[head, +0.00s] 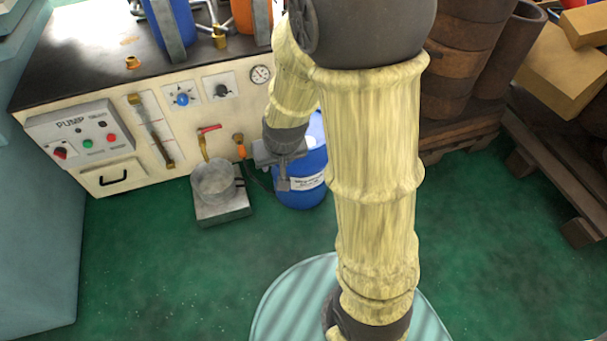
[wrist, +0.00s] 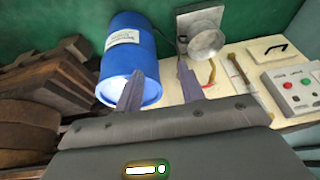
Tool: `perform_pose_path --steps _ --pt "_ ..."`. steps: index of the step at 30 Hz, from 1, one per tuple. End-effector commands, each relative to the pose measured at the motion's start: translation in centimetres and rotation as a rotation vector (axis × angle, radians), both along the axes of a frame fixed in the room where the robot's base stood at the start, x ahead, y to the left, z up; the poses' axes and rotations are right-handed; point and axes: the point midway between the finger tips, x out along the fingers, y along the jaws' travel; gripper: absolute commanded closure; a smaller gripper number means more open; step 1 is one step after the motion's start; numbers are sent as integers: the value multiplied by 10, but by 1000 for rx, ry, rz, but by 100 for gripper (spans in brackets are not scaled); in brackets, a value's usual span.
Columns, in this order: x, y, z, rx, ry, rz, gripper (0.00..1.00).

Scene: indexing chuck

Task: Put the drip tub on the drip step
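A round grey metal tub (head: 213,184), which looks like the drip tub, sits on a low grey square step (head: 222,213) on the floor in front of the pump bench. In the wrist view the tub (wrist: 206,42) and step (wrist: 184,20) show at the upper right, past the fingers. My gripper (head: 284,184) is to the right of the tub, apart from it, in front of the blue drum. In the wrist view its two fingers (wrist: 158,85) stand apart with nothing held between them. Part of my gripper is hidden by my arm in the head view.
A blue drum (head: 302,195) stands close behind my gripper, right of the step. A red-handled tap (head: 207,131) and an orange one (head: 239,140) project from the bench front (head: 185,125). Wooden pallets (head: 560,165) are at the right.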

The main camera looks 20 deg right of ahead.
Motion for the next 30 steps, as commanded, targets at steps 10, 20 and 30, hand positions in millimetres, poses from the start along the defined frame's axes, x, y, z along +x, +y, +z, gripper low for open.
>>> perform_pose_path --steps 10,20,30 --pt "-86 -34 37 -42 127 17 61" --pt "-88 -34 37 -43 132 18 61" --pt "-87 -34 37 -42 131 18 61"
